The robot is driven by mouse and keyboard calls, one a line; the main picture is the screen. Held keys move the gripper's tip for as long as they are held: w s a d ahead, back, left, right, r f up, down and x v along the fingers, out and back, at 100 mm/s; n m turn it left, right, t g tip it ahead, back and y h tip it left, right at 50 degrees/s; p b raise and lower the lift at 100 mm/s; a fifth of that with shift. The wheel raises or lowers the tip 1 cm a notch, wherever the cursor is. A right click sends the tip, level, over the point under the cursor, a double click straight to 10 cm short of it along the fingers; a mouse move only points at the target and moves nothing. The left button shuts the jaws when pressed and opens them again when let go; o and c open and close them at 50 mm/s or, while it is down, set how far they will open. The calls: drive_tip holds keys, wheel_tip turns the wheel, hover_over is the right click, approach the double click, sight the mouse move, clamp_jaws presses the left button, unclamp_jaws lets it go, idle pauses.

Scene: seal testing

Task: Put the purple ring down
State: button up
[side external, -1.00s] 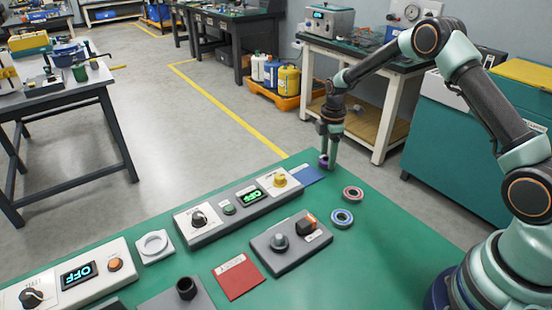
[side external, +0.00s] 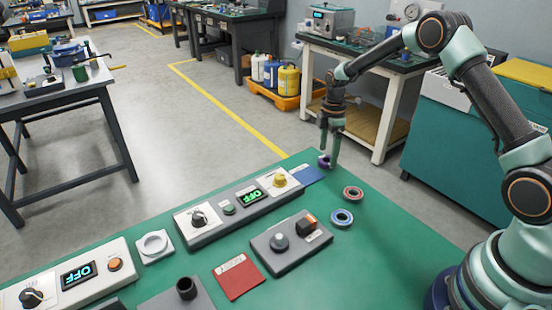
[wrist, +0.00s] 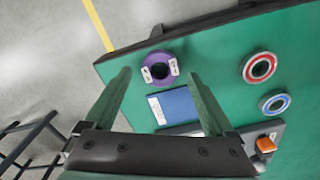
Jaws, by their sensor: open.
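The purple ring (wrist: 160,56), with small white labels on it, lies on the green work surface close to its far edge, just beyond a blue card (wrist: 176,107). In the side view the ring (side external: 323,163) shows small at my fingertips, partly hidden by them. My gripper (wrist: 160,75) is open, with its two fingers apart on either side of the ring in the wrist view. No finger appears to grip the ring. In the side view my gripper (side external: 329,159) points down at the far corner of the surface, by the blue card (side external: 308,175).
A red ring (side external: 353,194) and a blue ring (side external: 342,218) lie nearer on the green surface. A grey control panel (side external: 238,210), a small switch box (side external: 290,243) and a red card (side external: 239,278) stand or lie to the left. Bare green surface is at the right.

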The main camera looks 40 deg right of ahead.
wheel_tip(320, 180, up, 16)
drive_tip(key=s+a+m+t, duration=0.1)
drive_tip(key=s+a+m, duration=0.1)
drive_tip(key=s+a, duration=0.1)
drive_tip(key=s+a+r+m+t, duration=0.2)
drive_tip(key=s+m, duration=0.3)
drive_tip(key=s, duration=0.4)
drive_tip(key=s+a+r+m+t, duration=0.2)
drive_tip(key=s+a+r+m, duration=0.2)
drive_tip(key=s, duration=0.5)
drive_tip(key=shift+s+a+r+m+t, duration=0.25)
drive_tip(key=shift+a+m, duration=0.5)
drive_tip(key=shift+m, duration=0.45)
